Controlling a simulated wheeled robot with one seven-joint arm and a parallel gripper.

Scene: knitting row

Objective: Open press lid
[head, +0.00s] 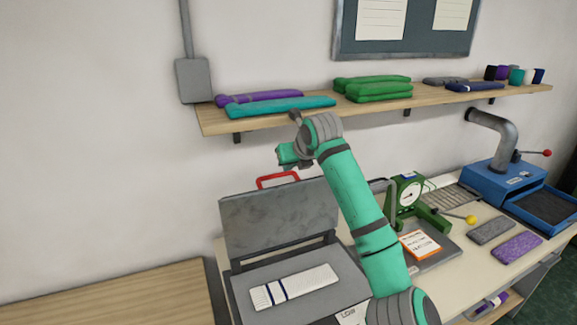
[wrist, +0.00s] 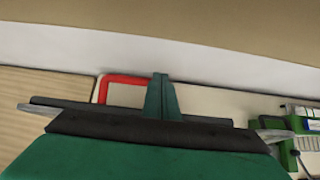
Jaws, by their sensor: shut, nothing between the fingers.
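The press lid (head: 280,218) is a grey plate that stands raised, nearly upright, at the back of its press in the head view. Its red handle (head: 277,180) is at the top edge and also shows in the wrist view (wrist: 124,79). The press bed (head: 325,297) lies exposed in front, with a white, blue-striped knit piece (head: 293,287) flat on it. My gripper (head: 287,154) is just above the red handle in the head view. In the wrist view its fingers (wrist: 162,97) are shut and empty, to the right of the handle. Contact with the lid cannot be told.
A wall shelf (head: 375,107) with folded knits is close above my gripper. My arm crosses in front of the bench. A green dial device (head: 408,196), an orange-edged card (head: 419,244) and a blue machine (head: 505,178) stand to the right. A wooden surface (head: 110,295) is at left.

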